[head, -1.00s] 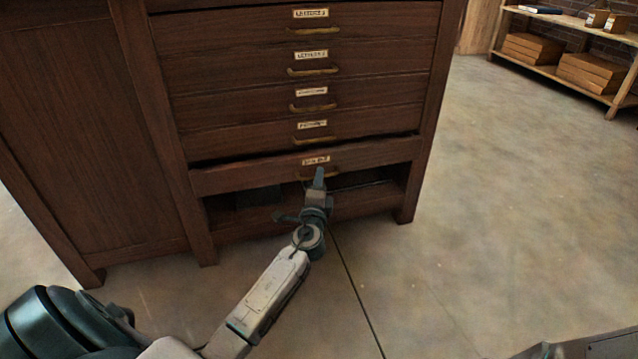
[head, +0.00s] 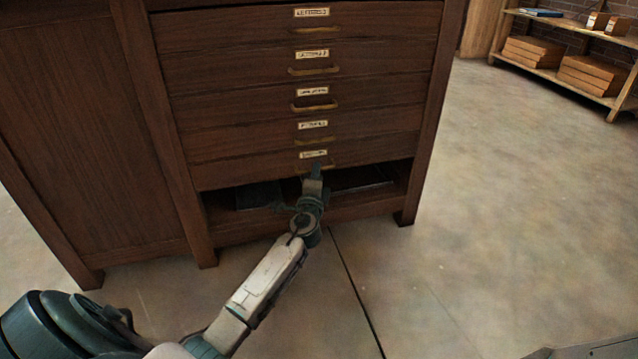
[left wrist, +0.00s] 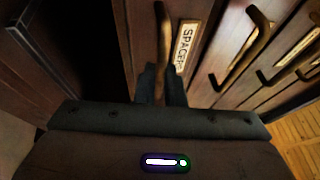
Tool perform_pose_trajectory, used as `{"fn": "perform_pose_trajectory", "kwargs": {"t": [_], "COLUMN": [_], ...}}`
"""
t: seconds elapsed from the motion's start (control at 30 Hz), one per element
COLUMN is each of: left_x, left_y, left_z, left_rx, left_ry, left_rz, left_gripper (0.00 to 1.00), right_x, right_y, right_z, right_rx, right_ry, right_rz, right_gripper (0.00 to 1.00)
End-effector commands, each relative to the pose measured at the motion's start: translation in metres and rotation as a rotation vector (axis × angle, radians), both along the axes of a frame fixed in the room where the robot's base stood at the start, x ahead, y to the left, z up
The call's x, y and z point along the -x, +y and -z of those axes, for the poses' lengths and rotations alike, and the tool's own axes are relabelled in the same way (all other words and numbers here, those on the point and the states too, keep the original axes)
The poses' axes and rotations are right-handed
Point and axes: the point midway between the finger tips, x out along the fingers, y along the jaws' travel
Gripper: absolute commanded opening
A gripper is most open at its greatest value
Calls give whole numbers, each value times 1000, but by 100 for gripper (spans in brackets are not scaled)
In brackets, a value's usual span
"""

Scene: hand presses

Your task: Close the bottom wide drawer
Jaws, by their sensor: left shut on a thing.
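The bottom wide drawer (head: 245,173) is the lowest drawer front in the dark wooden cabinet in the head view. Its front now looks flush, or nearly so, with the drawers above. My left gripper (head: 315,171) is at the middle of this front, shut on its brass handle. In the left wrist view the handle (left wrist: 162,35) runs down between the fingers of the gripper (left wrist: 162,82), beside a label (left wrist: 185,45) that seems to begin "SPACE". The fingers hide part of the handle. My right gripper is out of view.
Several closed drawers (head: 240,60) with brass handles are stacked above. An open dark space (head: 350,185) with a low shelf lies below the bottom drawer. A wooden shelf rack (head: 560,82) with boxes stands at the far right. The concrete floor (head: 500,200) to the right is clear.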

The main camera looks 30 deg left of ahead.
Motion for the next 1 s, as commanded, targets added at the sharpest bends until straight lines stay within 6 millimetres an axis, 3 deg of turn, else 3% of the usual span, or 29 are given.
{"fn": "perform_pose_trajectory", "kwargs": {"t": [0.27, 0.3, 0.4, 0.77, 1.0], "left_x": [-3, -3, -3, 2, 38], "left_y": [4, 4, 4, 1, -17], "left_z": [0, 0, 0, 1, 7], "left_rx": [1, 1, 1, 1, 3], "left_ry": [1, 1, 1, 2, 4], "left_rz": [-2, -2, -2, 0, 0], "left_gripper": [0, 13, 31, 31, 31], "right_x": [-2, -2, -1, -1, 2], "right_y": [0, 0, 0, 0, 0], "right_z": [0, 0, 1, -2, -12], "right_rx": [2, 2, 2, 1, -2], "right_ry": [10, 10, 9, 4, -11], "right_rz": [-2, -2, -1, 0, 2], "right_gripper": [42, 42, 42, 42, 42]}}
